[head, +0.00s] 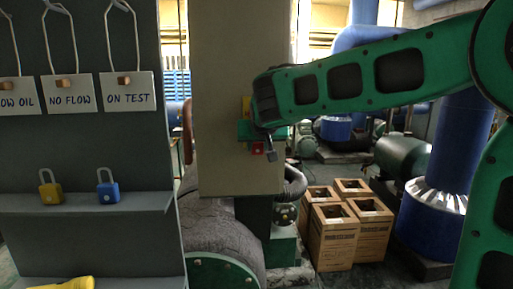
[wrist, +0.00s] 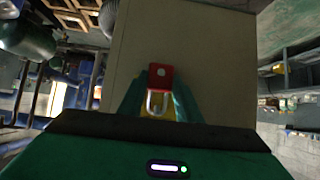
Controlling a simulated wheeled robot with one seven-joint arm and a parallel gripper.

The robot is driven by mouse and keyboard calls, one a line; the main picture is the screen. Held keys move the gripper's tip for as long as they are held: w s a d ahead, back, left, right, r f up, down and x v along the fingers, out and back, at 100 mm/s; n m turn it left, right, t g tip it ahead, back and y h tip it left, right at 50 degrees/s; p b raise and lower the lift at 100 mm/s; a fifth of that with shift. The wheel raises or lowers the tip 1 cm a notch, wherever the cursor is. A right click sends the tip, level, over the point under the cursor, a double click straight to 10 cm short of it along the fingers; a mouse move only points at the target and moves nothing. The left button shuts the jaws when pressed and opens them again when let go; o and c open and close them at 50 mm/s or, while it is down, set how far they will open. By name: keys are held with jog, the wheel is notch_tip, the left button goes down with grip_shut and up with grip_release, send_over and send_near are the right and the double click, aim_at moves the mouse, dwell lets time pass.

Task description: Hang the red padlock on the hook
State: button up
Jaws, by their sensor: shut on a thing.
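My gripper (head: 262,133) is in front of the tall beige cabinet (head: 235,60) in the head view. It is shut on the red padlock (head: 257,148), whose small red body shows just below the fingers. In the wrist view the padlock's red body (wrist: 160,75) and pale U-shaped shackle (wrist: 151,103) sit between the green fingers of my gripper (wrist: 157,97), with the beige cabinet behind. I cannot make out the hook for certain. A small grey piece (head: 271,155) hangs by the gripper; I cannot tell what it is.
A grey board at left carries hanging signs, including ON TEST (head: 129,92). Its shelf (head: 140,204) holds a yellow padlock (head: 51,190) and a blue padlock (head: 107,188). A yellow thing (head: 60,284) lies below. Cardboard boxes (head: 334,240) stand on the floor right of the cabinet.

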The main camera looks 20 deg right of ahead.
jog(key=o, duration=1)
jog(key=v, duration=1.1)
jog(key=s+d+f+m+g+h, duration=0.15)
jog(key=s+d+f+g, duration=0.45)
jog(key=s+d+f, duration=0.85)
jog(key=s+d+f+m+g+y, duration=0.1)
jog(key=s+f, duration=0.3)
jog(key=s, duration=0.3)
jog(key=s+d+f+g+y, duration=0.1)
jog(key=s+d+f+g, duration=0.1)
jog(key=s+f, duration=0.2)
jog(key=s+d+f+m+g+y, duration=0.1)
jog(key=s+f, duration=0.3)
jog(key=s, duration=0.6)
jog(key=shift+d+f+m+g+y, duration=0.2)
jog(key=shift+f+m+g+y, duration=0.15)
jog(key=shift+g, duration=0.15)
